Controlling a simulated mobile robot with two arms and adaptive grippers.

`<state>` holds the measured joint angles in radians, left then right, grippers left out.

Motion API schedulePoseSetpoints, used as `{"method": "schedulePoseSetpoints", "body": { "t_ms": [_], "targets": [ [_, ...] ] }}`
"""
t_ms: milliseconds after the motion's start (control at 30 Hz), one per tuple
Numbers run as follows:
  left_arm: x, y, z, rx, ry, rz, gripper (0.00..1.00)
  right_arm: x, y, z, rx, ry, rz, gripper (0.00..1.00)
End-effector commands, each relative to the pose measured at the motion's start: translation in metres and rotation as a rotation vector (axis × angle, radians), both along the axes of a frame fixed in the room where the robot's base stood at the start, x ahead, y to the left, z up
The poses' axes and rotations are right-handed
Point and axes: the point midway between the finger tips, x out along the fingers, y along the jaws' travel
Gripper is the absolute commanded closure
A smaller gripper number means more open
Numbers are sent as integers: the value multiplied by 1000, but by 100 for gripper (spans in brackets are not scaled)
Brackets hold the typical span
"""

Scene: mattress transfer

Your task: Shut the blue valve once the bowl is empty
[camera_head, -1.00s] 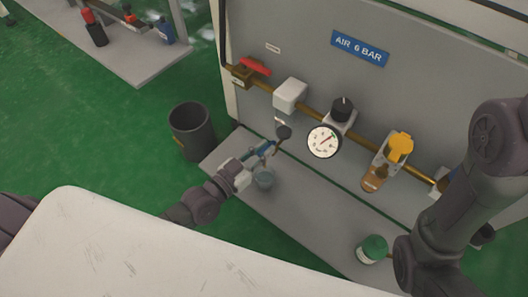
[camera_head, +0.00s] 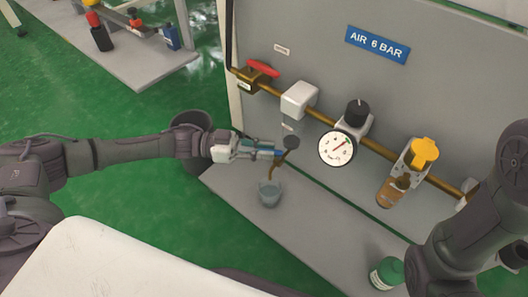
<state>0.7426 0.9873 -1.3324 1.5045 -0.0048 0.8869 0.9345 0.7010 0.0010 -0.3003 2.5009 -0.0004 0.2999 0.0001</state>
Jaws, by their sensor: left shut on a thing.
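My left gripper (camera_head: 262,152) reaches in from the left and is shut on the blue valve (camera_head: 279,155), of which only a small blue part shows. A short brass outlet (camera_head: 269,172) points down below the valve. A grey translucent cup (camera_head: 270,194) stands on the shelf under it. A dark round part (camera_head: 291,142) sits just right of the valve. I cannot make out the bowl under the white block (camera_head: 299,99) or whether it holds liquid. My right arm shows at the right, but its gripper is out of view.
The grey panel carries a brass pipe with a red handle (camera_head: 263,68), a round gauge (camera_head: 337,149) and a yellow-topped unit (camera_head: 422,153). A green-lidded jar (camera_head: 386,273) stands on the shelf (camera_head: 300,236). A dark bin (camera_head: 190,120) stands behind my left arm.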

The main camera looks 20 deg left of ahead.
Motion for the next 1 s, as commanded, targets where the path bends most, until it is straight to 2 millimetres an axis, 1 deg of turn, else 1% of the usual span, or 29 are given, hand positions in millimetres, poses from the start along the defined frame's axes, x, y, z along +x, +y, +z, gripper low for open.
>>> {"method": "schedulePoseSetpoints", "body": {
  "t_ms": [33,167,500,700,1000],
  "targets": [
    [5,0,1,1,-4,-42,100,0,0,1,0,0,0,60],
    [9,0,-1,-1,-2,-163,100,0,0,-3,0,0,0,60],
    [18,-3,-2,-6,-3,-427,100,0,0,-29,0,0,0,60],
    [21,-4,-1,-7,-2,-524,100,0,0,-40,0,0,0,60],
    [22,-5,2,-8,-1,-582,100,0,0,-45,0,1,0,60]
  ]
}}
